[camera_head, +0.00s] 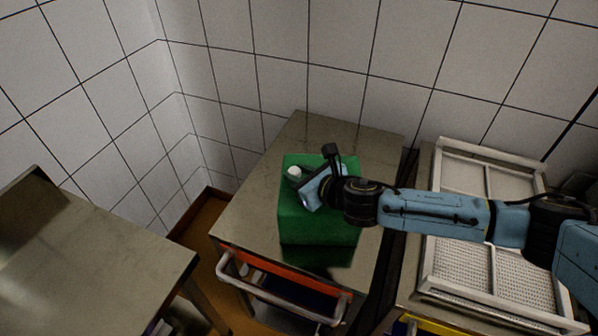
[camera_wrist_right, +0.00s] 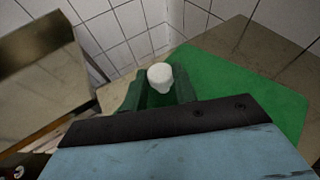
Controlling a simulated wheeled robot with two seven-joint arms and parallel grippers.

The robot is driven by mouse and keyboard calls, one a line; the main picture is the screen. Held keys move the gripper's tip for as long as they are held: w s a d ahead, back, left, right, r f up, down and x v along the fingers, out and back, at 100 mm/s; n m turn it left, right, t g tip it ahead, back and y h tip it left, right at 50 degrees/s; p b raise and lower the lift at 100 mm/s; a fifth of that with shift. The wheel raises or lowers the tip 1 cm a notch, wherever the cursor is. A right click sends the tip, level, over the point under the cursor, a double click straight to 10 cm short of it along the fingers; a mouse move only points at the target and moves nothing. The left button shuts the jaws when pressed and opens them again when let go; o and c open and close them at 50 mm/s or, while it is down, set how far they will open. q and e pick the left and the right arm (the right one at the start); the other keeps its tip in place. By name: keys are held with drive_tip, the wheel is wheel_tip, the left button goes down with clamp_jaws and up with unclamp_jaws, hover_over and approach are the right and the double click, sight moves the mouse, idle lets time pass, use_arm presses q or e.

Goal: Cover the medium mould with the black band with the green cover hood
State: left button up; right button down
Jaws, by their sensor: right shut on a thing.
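The green cover hood (camera_head: 318,226) is a box-shaped green cover with a white knob (camera_head: 294,172) on top. It is upright over the middle metal table. A dark patch shows along its lower front edge, and I cannot tell whether it rests on the table or hangs just above it. My right gripper (camera_head: 298,178) is over the hood's top, shut on the white knob. In the right wrist view the knob (camera_wrist_right: 160,76) shows between the fingers, with the green top (camera_wrist_right: 245,88) around it. The medium mould with the black band is not visible. My left gripper is out of view.
The middle metal table (camera_head: 250,205) has bare room left of and behind the hood. An orange-edged drawer with a white handle (camera_head: 270,301) is at its front. A framed mesh rack (camera_head: 433,270) lies on the right table. Another metal table (camera_head: 90,262) stands left across a gap.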

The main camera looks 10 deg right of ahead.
drive_tip(key=c, duration=1)
unclamp_jaws()
drive_tip(key=shift+c, duration=0.2)
drive_tip(key=shift+s, duration=0.1)
